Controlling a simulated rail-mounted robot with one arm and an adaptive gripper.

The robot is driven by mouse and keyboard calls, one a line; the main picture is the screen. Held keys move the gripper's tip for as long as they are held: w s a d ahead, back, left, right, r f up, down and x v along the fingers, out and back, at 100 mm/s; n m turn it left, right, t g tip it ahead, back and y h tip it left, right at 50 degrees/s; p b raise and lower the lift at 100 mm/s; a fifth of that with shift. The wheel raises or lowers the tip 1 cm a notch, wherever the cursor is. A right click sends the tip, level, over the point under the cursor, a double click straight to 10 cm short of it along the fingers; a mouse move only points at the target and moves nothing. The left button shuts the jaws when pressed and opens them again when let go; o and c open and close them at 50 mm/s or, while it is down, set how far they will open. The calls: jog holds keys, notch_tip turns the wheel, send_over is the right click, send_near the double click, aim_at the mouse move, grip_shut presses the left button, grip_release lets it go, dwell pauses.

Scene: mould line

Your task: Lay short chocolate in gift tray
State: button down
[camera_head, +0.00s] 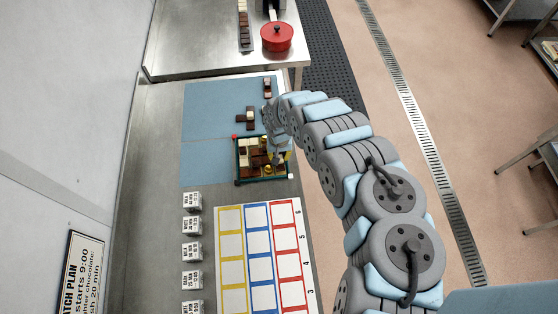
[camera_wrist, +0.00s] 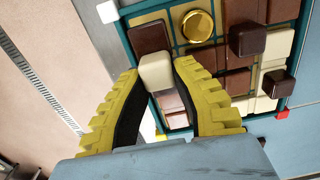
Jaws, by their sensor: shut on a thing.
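The gift tray (camera_head: 236,164) has a dark green rim and lies on the steel table, filled with several brown and cream chocolates. In the wrist view its teal rim (camera_wrist: 127,42) runs along the upper left. My gripper (camera_wrist: 157,66) has yellow ribbed fingers and is shut on a cream chocolate (camera_wrist: 156,73), seen end-on over the tray's near-left part. Whether this chocolate touches the tray floor cannot be told. In the head view my gripper (camera_head: 280,155) is over the tray's right side, and the held piece is hidden there.
A round gold piece (camera_wrist: 198,27) and raised dark chocolates (camera_wrist: 247,40) stand in the tray near the fingers. Loose chocolates (camera_head: 246,119) lie on the blue mat (camera_head: 205,130) behind. A coloured grid sheet (camera_head: 247,215) and small white label blocks (camera_head: 192,226) lie in front.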

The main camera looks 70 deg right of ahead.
aim_at(279, 155)
jog(key=shift+f+b, duration=0.45)
jog(key=shift+f, duration=0.55)
jog(key=shift+f, duration=0.15)
jog(key=c, duration=1)
grip_release()
jog(key=shift+r+p, duration=0.35)
jog(key=shift+r, duration=5.8)
